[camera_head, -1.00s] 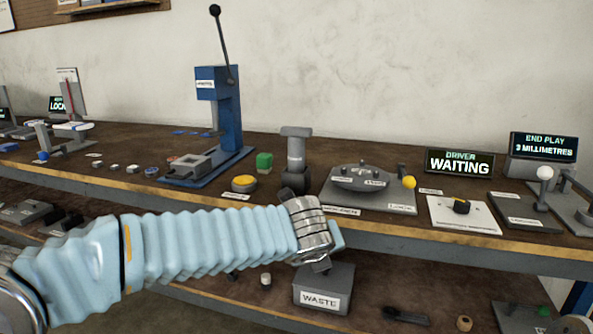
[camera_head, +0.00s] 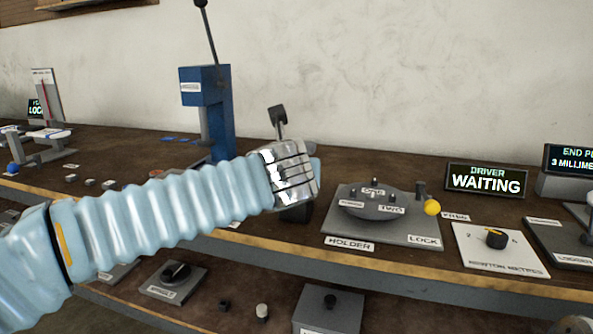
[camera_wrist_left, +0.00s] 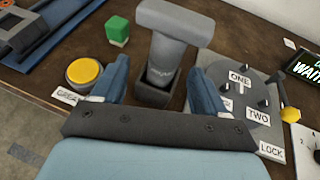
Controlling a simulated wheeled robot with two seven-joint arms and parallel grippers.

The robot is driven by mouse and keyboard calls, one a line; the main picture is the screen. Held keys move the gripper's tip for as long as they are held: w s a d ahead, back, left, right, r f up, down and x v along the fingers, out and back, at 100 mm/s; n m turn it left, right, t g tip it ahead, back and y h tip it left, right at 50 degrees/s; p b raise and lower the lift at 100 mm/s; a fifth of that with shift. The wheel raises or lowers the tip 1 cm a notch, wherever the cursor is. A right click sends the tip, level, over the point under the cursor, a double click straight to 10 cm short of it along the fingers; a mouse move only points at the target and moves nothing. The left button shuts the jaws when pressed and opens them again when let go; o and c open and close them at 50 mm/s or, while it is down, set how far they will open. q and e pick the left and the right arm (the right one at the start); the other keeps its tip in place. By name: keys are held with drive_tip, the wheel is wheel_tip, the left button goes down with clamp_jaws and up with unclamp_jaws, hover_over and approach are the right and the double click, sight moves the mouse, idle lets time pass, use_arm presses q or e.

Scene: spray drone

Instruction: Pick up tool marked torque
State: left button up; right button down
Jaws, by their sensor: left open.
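The grey T-handled tool (camera_wrist_left: 168,50) stands upright in a dark square holder (camera_wrist_left: 155,92) in the left wrist view. A small label on its shaft is too blurred to read. My left gripper (camera_wrist_left: 160,88) is open, with one blue fingertip on each side of the shaft as seen from the wrist; contact does not show. In the head view my left arm and gripper (camera_head: 290,172) cover most of the tool, and only part of the dark holder (camera_head: 296,213) shows below. My right gripper is not in view.
To the right are the HOLDER plate (camera_head: 378,232) with its dial and yellow-knobbed lever (camera_head: 432,208), and the "DRIVER WAITING" display (camera_head: 486,180). A blue press (camera_head: 205,100) stands behind left. A yellow button (camera_wrist_left: 84,72) and green block (camera_wrist_left: 118,30) are left of the tool.

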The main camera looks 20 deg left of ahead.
use_arm(q)
drive_tip(key=x, duration=0.7)
drive_tip(key=shift+w+d+f, duration=0.15)
drive_tip(key=shift+w+d, duration=0.05)
drive_tip(key=shift+w, duration=0.1)
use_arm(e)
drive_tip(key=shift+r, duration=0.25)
